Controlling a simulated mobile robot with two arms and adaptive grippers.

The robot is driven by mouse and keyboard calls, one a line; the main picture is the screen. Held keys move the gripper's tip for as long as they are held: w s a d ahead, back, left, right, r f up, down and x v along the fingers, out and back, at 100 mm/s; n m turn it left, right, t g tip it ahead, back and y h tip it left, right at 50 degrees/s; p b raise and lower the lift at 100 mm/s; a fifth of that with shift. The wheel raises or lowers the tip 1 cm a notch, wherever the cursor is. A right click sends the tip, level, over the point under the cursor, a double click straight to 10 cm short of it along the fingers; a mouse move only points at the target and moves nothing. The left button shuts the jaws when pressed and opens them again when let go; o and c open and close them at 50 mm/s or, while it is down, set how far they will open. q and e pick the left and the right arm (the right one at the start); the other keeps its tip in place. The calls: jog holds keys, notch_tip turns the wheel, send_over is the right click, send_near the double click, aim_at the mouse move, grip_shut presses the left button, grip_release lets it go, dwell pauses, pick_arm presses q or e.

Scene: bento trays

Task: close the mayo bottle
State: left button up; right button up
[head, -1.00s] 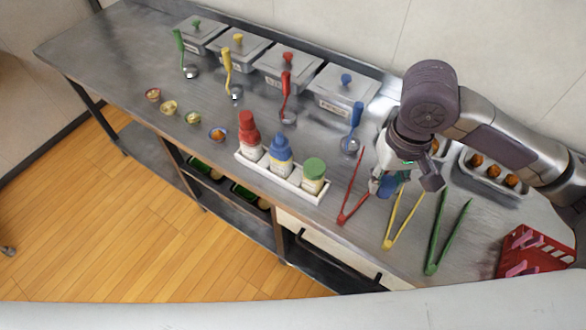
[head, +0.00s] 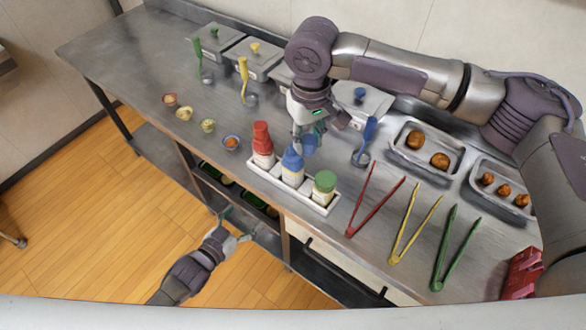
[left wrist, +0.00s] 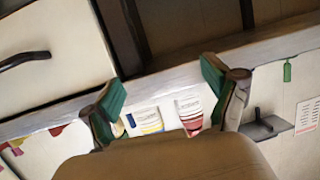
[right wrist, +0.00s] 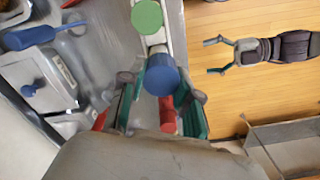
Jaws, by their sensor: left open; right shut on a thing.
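The blue-topped bottle (head: 292,168), which I take as the mayo bottle, stands upright in the middle of the white holder (head: 328,208), between a red-topped bottle (head: 262,140) and a green-topped bottle (head: 324,188). My right gripper (head: 311,134) is shut on a blue cap (head: 309,146), just above and right of the blue-topped bottle, seemingly apart from it. In the right wrist view a round blue top (right wrist: 162,78) fills the space between the fingers. My left gripper (head: 236,226) is open and empty, in front of the counter and below its edge.
Red tongs (head: 372,209), yellow tongs (head: 414,232) and green tongs (head: 446,250) lie right of the holder. A blue ladle (head: 368,132) stands behind it. Several small bowls (head: 231,142) are to the left. Lidded containers (head: 253,60) and food trays (head: 428,148) are farther back.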

aim_at(287, 170)
jog(key=shift+n, duration=0.5)
jog(key=w+a, duration=0.1)
jog(key=w+a+r, duration=0.2)
jog(key=w, duration=0.1)
jog(key=shift+a, duration=0.2)
pick_arm(q)
jog(key=d+r+m+t+h, duration=0.1)
jog(key=d+r+h, duration=0.3)
jog(key=r, duration=0.8)
jog(key=shift+s+d+r+m+h, duration=0.25)
jog(key=shift+d+r+m, duration=0.2)
jog(key=shift+d, duration=0.45)
jog(key=shift+w, duration=0.2)
jog(key=x, duration=1.1)
jog(key=shift+w+d, duration=0.25)
jog(key=shift+w, duration=0.1)
grip_shut()
pick_arm(e)
jog(key=shift+f, duration=2.55)
